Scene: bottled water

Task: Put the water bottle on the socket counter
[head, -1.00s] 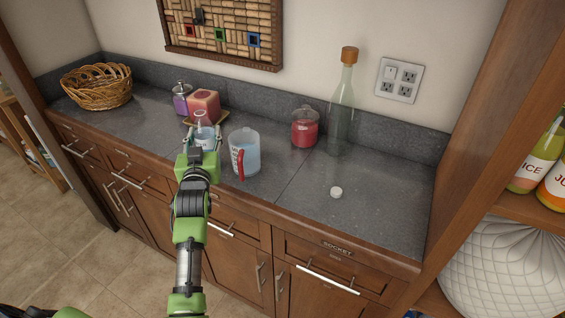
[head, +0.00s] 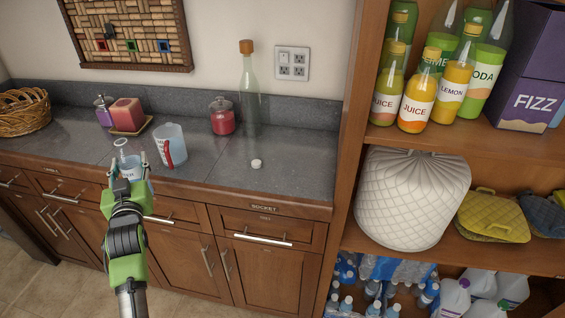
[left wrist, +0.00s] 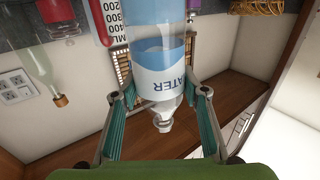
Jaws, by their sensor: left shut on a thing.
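The water bottle (head: 131,166) is clear with a white and blue label. It stands upright at the counter's front edge, left of the measuring cup. My left gripper (head: 129,172) is shut on it, with a finger on each side. In the left wrist view the bottle (left wrist: 162,70) shows upside down between the fingers (left wrist: 160,100). I cannot tell whether its base touches the counter. The socket counter (head: 298,180) is the right section, with a "SOCKET" label (head: 263,208) below its edge and wall sockets (head: 292,63) above. My right gripper is out of view.
A measuring cup (head: 171,147) with a red handle stands between the bottle and the socket section. A tall corked bottle (head: 250,95) and a red jar (head: 222,117) stand at the back. A small white cap (head: 257,164) lies on the socket section. A shelf unit (head: 349,130) bounds the right.

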